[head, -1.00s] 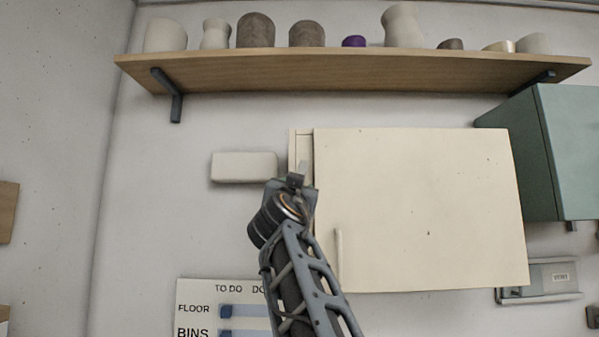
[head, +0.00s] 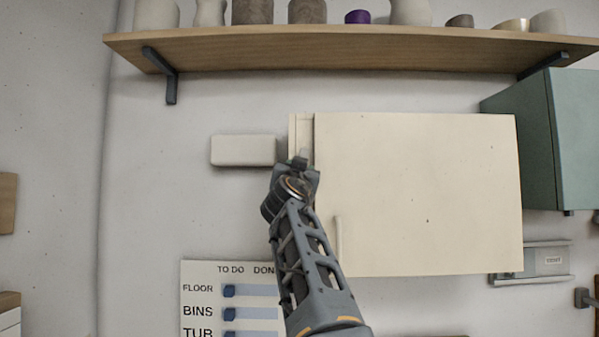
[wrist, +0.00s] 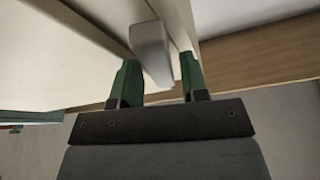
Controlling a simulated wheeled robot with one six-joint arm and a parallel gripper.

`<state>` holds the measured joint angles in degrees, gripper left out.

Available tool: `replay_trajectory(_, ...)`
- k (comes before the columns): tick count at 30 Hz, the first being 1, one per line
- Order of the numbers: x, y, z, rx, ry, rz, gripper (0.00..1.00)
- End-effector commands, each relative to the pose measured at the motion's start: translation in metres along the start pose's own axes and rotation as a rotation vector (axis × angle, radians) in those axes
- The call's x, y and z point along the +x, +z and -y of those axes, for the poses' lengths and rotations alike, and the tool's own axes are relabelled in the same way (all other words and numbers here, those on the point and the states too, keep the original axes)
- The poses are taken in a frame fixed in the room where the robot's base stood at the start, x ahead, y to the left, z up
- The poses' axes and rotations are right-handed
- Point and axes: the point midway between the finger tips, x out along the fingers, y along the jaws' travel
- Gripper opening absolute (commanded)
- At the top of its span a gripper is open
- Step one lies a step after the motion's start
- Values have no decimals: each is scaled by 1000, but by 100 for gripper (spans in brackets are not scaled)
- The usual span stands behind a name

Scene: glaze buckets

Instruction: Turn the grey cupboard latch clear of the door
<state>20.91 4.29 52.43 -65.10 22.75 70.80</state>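The cream cupboard door (head: 420,195) hangs closed, with a vertical handle (head: 339,238) at its lower left. The grey latch (wrist: 152,52) is a rounded bar near the door's left edge. In the head view only its pale tip (head: 304,154) shows above my gripper (head: 299,163), which hides the rest. In the wrist view the latch lies between the two green fingers of my gripper (wrist: 160,68). The fingers are apart, one on each side of it, with narrow gaps that seem to remain. I cannot tell whether either finger touches it.
A white box (head: 243,150) is on the wall just left of my gripper. A wooden shelf (head: 350,48) with several pots runs above. A green cabinet (head: 535,140) stands close on the right. A chore board (head: 230,300) hangs below left. The wall between shelf and door is clear.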

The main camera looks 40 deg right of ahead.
Motion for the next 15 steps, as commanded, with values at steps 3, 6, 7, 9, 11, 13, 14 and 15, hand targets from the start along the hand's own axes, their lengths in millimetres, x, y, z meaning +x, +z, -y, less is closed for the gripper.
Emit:
replay_trajectory(3, 0, 0, 0, 0, 0, 0, 29)
replay_trajectory(6, 0, 0, 0, 0, 0, 0, 19)
replay_trajectory(7, 0, 0, 0, 0, 0, 0, 16)
replay_trajectory(9, 0, 0, 0, 0, 0, 0, 10)
replay_trajectory(11, 0, 0, 0, 0, 0, 0, 4)
replay_trajectory(13, 0, 0, 0, -1, 0, 0, 1)
replay_trajectory(14, 0, 0, 0, -3, -1, 0, 1)
replay_trajectory(15, 0, 0, 0, -14, -5, 1, 1)
